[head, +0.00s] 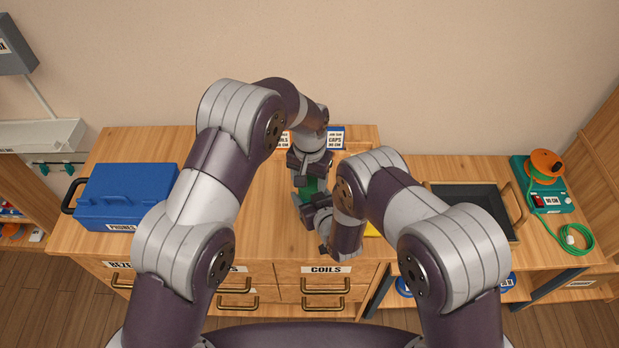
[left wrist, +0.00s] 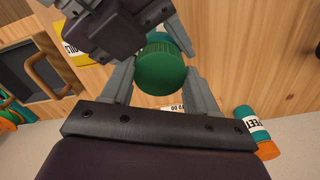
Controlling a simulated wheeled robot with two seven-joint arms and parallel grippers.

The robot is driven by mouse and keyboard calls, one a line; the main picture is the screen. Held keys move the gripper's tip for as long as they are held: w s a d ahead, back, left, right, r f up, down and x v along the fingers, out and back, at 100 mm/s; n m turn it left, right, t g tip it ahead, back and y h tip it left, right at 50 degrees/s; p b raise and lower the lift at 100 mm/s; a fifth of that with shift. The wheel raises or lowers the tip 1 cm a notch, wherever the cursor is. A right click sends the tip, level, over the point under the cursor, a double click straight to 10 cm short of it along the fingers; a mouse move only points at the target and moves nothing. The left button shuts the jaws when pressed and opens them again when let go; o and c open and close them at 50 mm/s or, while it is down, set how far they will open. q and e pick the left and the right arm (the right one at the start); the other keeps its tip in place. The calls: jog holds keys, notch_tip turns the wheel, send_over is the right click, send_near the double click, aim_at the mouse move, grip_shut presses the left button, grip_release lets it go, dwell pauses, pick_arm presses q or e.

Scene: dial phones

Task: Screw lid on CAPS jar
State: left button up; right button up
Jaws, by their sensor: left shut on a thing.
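My left gripper (head: 306,178) reaches down over the middle of the worktop and is shut on a green round lid (left wrist: 162,72). The lid has a smooth dark top and a ribbed side, and sits between the left fingers in the left wrist view. In the head view only a bit of green (head: 310,186) shows between my two grippers. My right gripper (head: 322,214) is just in front of and below the left one, close to the green thing.
A blue CAPS card (head: 336,138) stands at the back. A teal FEET jar (left wrist: 252,122) shows in the left wrist view. A blue PHONES toolbox (head: 124,198) is left; a dark tray (head: 437,188) is right.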

pick_arm(q)
jog(key=shift+f, duration=0.1)
jog(key=o, duration=1)
jog(key=shift+s, duration=0.1)
jog(key=shift+r, duration=2.25)
jog(key=shift+c, duration=0.3)
